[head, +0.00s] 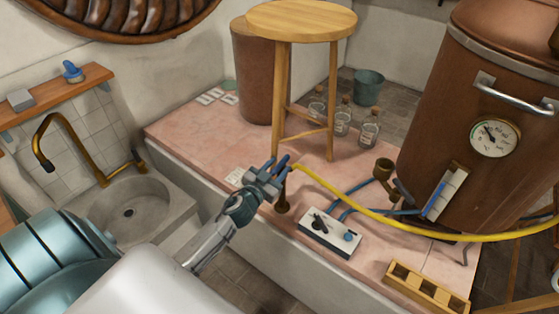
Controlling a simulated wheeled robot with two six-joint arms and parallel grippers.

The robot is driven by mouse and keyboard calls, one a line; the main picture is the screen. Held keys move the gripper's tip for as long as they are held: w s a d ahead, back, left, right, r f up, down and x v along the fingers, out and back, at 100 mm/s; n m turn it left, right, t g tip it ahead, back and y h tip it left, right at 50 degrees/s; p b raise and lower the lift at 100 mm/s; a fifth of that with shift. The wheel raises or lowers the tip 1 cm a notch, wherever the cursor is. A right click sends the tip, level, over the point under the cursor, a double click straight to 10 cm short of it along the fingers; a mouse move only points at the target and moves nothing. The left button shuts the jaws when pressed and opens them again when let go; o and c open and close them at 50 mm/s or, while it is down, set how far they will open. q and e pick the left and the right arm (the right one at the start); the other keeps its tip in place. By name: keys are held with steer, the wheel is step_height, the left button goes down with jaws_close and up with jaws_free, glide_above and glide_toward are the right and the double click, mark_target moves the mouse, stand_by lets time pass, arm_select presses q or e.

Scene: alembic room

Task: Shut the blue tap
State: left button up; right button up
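My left gripper (275,166) reaches in from the lower left to the top of a short brass standpipe (282,201) at the platform's front edge. Blue parts show there, close to the end of a yellow hose (375,211). I cannot tell which of them are a tap handle and which are fingers, or whether the fingers touch it. A white box (329,239) to the right carries a black lever (319,223) and a blue knob (348,237); nothing touches these. My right gripper is not in view.
A wooden stool (302,22) stands behind the gripper, near glass bottles (341,121). A copper boiler (440,130) with a gauge (495,138) stands right. A sink (130,208) is left. A wooden rack (427,288) lies front right. Blue hoses (360,186) cross the pink platform (200,139).

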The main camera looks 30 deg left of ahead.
arm_select(q)
steer(key=shift+w, duration=0.65)
jaws_close()
